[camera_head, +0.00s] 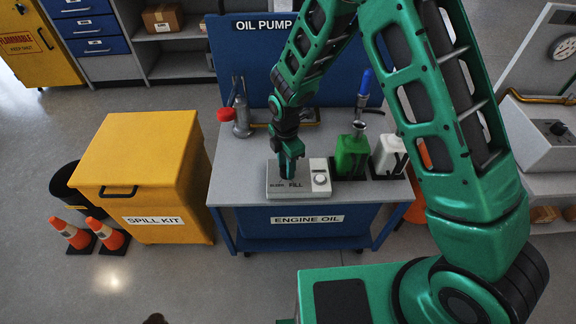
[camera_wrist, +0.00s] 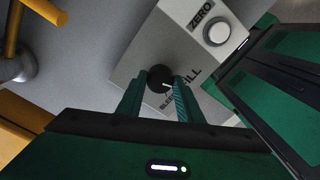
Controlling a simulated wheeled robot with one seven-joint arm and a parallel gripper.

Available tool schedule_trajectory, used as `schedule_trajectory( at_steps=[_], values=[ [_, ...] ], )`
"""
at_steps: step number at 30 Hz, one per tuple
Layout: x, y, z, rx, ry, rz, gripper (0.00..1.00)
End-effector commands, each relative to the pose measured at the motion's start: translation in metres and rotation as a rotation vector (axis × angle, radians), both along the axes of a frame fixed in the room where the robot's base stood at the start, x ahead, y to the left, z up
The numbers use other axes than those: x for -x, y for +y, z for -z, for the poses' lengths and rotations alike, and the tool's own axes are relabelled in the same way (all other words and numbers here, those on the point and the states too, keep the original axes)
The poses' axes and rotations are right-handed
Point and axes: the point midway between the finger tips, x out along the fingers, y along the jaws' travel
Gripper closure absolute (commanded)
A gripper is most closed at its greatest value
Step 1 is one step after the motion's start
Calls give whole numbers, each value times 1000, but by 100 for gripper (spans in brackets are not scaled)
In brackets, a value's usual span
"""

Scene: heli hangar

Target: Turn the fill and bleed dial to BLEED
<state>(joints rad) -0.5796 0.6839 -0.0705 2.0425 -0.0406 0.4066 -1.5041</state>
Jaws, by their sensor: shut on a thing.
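The fill and bleed dial (camera_wrist: 159,76) is a round black knob on a light grey control box (camera_head: 322,166) on the oil pump bench. My gripper (camera_head: 290,166) reaches down onto the box from above. In the wrist view its two green fingers (camera_wrist: 157,86) are closed on the dial, one on each side. A white pointer mark on the knob points right, towards the FILL lettering (camera_wrist: 191,77). The BLEED lettering (camera_wrist: 168,103) is partly hidden by the right finger. In the head view my gripper hides the dial.
A white round ZERO button (camera_wrist: 219,33) is on the same box. Green (camera_head: 351,152) and white (camera_head: 389,154) bottles stand right of the box. A yellow spill kit bin (camera_head: 140,165) is left of the bench (camera_head: 228,180).

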Motion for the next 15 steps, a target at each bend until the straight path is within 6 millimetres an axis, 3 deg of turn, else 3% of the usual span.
schedule_trajectory(
  at_steps=[15],
  values=[
    [-1, 1, 0, -3, -3, 488, 90]
  ],
)
